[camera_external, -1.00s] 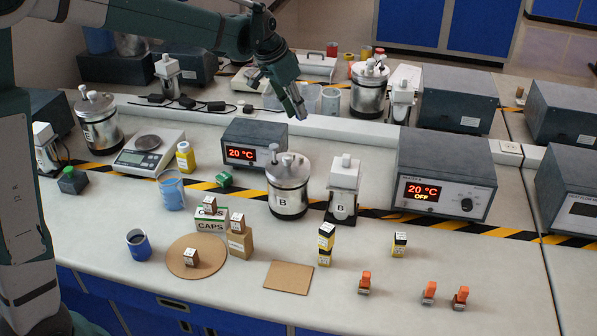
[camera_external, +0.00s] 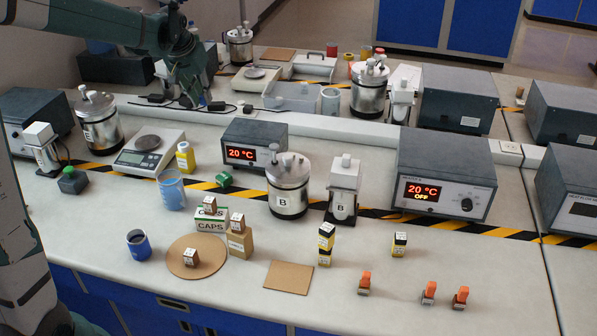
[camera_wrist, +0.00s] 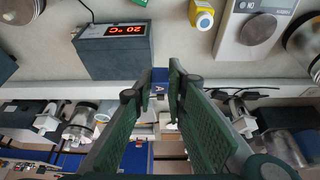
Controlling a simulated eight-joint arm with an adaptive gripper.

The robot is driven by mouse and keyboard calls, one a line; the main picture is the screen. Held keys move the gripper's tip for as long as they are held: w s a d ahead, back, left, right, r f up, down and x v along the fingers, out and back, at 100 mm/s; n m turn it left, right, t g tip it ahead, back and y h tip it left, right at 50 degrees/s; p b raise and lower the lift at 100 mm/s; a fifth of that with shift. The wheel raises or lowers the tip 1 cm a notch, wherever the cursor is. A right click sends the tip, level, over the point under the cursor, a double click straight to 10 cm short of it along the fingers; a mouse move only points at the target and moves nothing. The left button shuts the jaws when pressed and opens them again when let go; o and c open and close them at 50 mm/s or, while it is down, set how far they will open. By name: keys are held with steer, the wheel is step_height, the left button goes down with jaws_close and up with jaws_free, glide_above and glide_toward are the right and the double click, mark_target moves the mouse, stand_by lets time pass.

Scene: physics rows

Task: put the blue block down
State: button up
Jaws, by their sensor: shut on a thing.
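My gripper (camera_wrist: 161,84) is shut on the blue block in the wrist view. The blue block (camera_wrist: 159,76) is small, with a pale face marked with a letter, and sits between the fingertips. In the external view my gripper (camera_external: 195,102) hangs at the upper left, above the area behind the balance, pointing down. Only a small bit of blue shows at its tip there, and the block's height above the surface is hard to tell.
A balance (camera_external: 150,150), a yellow bottle (camera_external: 185,157) and a 20 °C heater box (camera_external: 254,142) stand in front of my gripper.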

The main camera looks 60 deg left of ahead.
step_height(320, 180, down, 18)
steer(key=s+a, duration=0.1)
steer(key=shift+s, duration=0.3)
steer(key=shift+a, duration=0.1)
steer(key=shift+f+b, duration=0.55)
steer(key=shift+f, duration=2.6)
steer(key=shift+f+b, duration=0.35)
steer(key=shift+f, duration=1.5)
steer(key=shift+f, duration=0.2)
